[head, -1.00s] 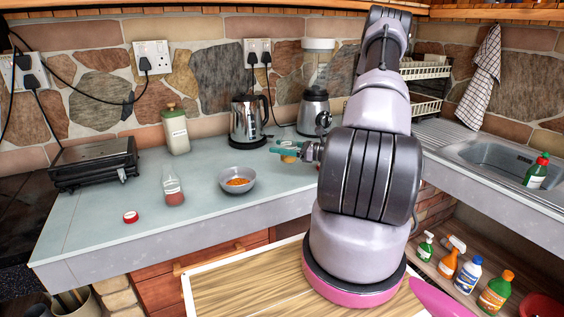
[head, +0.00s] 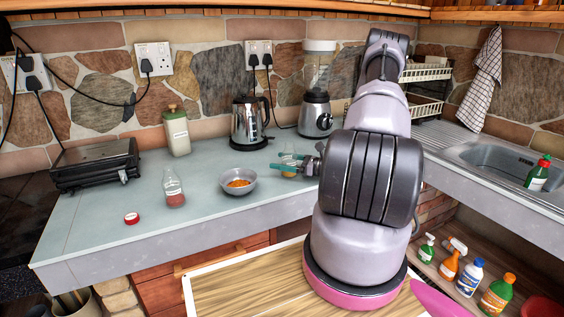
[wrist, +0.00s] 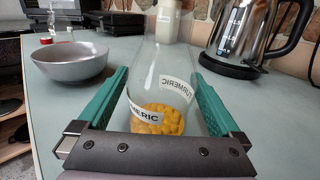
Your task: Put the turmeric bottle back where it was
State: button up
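The turmeric bottle (head: 290,157) is clear glass with a white label and orange-yellow contents low inside. In the head view it is at the middle of the counter, right of the grey bowl. In the wrist view the bottle (wrist: 160,62) is upright between the two green fingers of my gripper (wrist: 160,85), which lie close along both sides, so it looks held. Its base is hidden behind the gripper's front bar. In the head view my gripper (head: 284,163) is low over the counter. Whether the bottle touches the counter is unclear.
The grey bowl (head: 238,190) with orange contents stands close left. A bottle with red contents (head: 173,188) and a red cap (head: 131,218) are farther left. The kettle (head: 248,124), blender (head: 316,112) and a tall jar (head: 177,132) stand behind. The front counter strip is clear.

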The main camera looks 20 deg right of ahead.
jog(key=shift+r, duration=0.15)
jog(key=shift+s+d, duration=0.25)
jog(key=shift+d, duration=0.05)
jog(key=v, duration=1.1)
jog(key=shift+s, duration=0.1)
jog(key=shift+d, duration=0.1)
